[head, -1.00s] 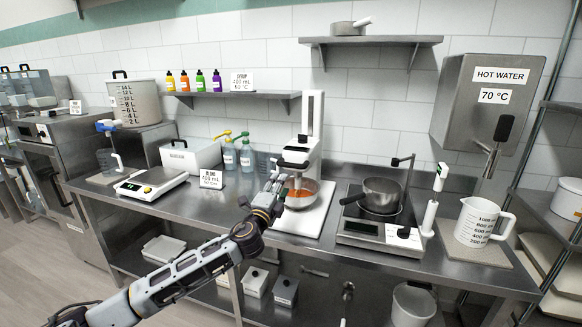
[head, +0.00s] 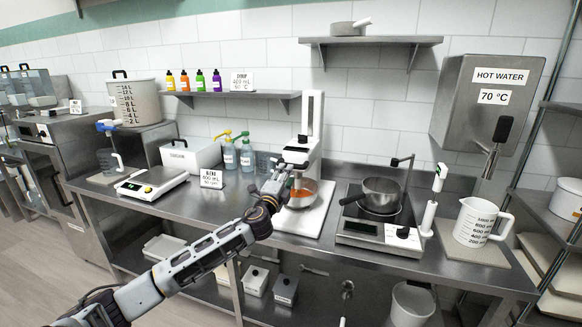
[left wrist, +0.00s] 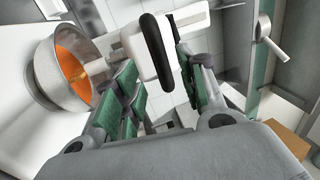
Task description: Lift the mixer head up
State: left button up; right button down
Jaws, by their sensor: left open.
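The white mixer (head: 312,125) stands on the bench with its head (head: 300,150) lowered over a metal bowl of orange liquid (head: 304,196). The bowl also shows at the left of the left wrist view (left wrist: 62,75). My left gripper (head: 284,168) is at the front left of the mixer head. In the left wrist view, its green-padded fingers (left wrist: 160,85) are open, with the mixer head's black handle (left wrist: 157,50) showing in the gap between them. I cannot tell whether either finger touches it. My right gripper is not in view.
A hot plate with a saucepan (head: 382,195) stands right of the mixer. Bottles (head: 238,156) and a label card (head: 212,179) stand to the left, and a scale (head: 150,184) farther left. The wall shelf (head: 235,95) is above.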

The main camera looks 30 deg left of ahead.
aim_at(301, 159)
pick_arm(q)
jog(key=shift+p+x, duration=0.5)
jog(key=shift+x, duration=2.75)
jog(key=shift+c, duration=0.2)
grip_shut()
